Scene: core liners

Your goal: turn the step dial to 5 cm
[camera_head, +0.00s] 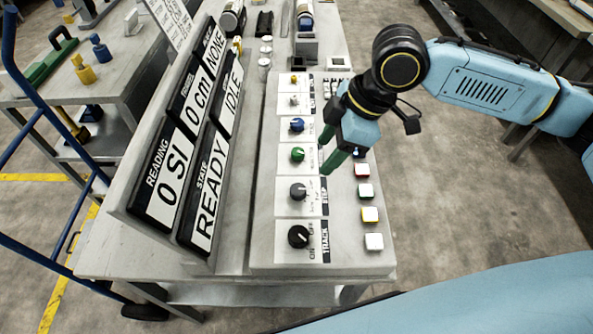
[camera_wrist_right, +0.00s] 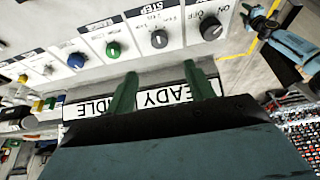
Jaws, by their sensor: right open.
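The step dial (camera_head: 298,191) is a dark grey round knob on a white plate marked STEP, between the green knob and the black track knob. In the right wrist view the step dial (camera_wrist_right: 159,39) shows past my fingers; its scale is too small to read. My right gripper (camera_head: 331,148) is open and empty, its green fingers pointing down above the panel near the green knob, apart from the step dial. Its fingers also show in the wrist view (camera_wrist_right: 163,82). A blue arm end (camera_wrist_right: 258,22), likely my left gripper, is at the wrist view's upper right, too small to read.
The display board (camera_head: 180,150) stands left of the panel, reading 0 SI, 0 cm, NONE, IDLE and READY. A blue knob (camera_head: 296,125), green knob (camera_head: 297,154) and black track knob (camera_head: 299,236) share the row. Lit buttons (camera_head: 370,214) line the right side.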

